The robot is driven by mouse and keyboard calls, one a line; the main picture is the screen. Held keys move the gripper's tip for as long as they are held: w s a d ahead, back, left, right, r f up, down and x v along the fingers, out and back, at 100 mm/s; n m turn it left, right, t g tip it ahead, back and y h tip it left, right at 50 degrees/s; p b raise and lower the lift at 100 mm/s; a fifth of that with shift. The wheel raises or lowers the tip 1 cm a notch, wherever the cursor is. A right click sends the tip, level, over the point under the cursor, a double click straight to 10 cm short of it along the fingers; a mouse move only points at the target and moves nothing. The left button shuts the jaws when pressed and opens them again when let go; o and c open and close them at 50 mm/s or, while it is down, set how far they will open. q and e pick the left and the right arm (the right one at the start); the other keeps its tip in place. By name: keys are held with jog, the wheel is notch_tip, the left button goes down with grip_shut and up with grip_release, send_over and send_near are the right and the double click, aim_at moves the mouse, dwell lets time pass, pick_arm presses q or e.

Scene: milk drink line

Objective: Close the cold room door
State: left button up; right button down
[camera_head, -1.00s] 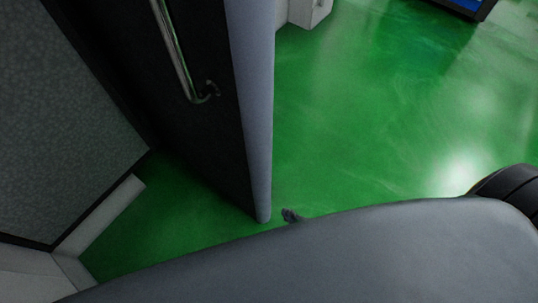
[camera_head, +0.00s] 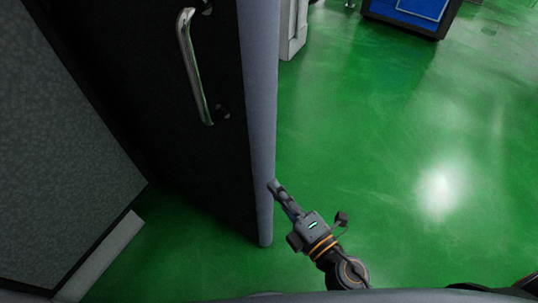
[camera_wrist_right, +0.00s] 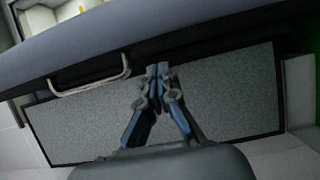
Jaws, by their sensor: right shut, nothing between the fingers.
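The cold room door (camera_head: 258,130) stands ajar in the head view, its grey edge toward me and its dark face on the left. A metal bar handle (camera_head: 195,65) is fixed on the dark face. In the right wrist view the handle (camera_wrist_right: 92,84) lies left of the fingers and the door's pale edge (camera_wrist_right: 150,40) runs across the top. My right gripper (camera_head: 273,186) is shut and empty, its fingertips at the door's edge low down; I cannot tell whether they touch it. My left gripper is not in view.
A grey speckled wall panel (camera_head: 60,160) stands at left with a pale kerb (camera_head: 103,255) at its foot. Green floor (camera_head: 370,140) is open to the right of the door. A blue-topped unit (camera_head: 415,12) stands at the back right.

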aim_at(258, 149)
jog(key=w, duration=0.2)
jog(key=w+a+p, duration=0.1)
jog(key=w, duration=0.1)
jog(key=w+a, duration=0.1)
jog(key=w, duration=0.2)
jog(key=shift+w+p, duration=0.1)
jog(key=shift+p, duration=0.3)
jog(key=shift+w+d, duration=0.2)
jog(key=shift+w, duration=0.35)
